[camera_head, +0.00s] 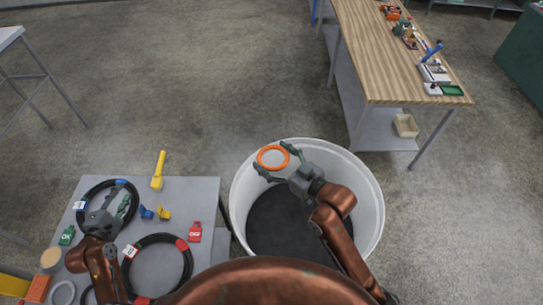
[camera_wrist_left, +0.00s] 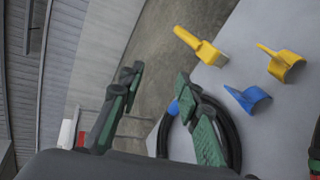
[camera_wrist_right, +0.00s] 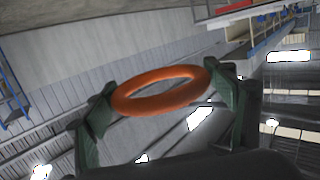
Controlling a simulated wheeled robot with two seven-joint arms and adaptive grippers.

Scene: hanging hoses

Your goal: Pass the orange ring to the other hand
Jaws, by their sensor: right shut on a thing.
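The orange ring (camera_head: 260,161) is held by my right gripper (camera_head: 274,159) above the far left rim of a big white bin in the head view. In the right wrist view the ring (camera_wrist_right: 124,104) spans between the two green fingertips (camera_wrist_right: 160,88), which touch it on both sides. My left gripper (camera_head: 113,206) is over the grey table at the left, above a coiled black hose. In the left wrist view its fingers (camera_wrist_left: 160,88) are spread apart with nothing between them.
The white bin (camera_head: 375,205) stands right of the grey table (camera_head: 205,250). On the table lie black hose coils (camera_head: 190,262), a yellow tool (camera_head: 158,170), blue and yellow hooks (camera_head: 164,213) and red and green tags. A wooden bench (camera_head: 375,60) stands behind at right. Floor is free beyond the table.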

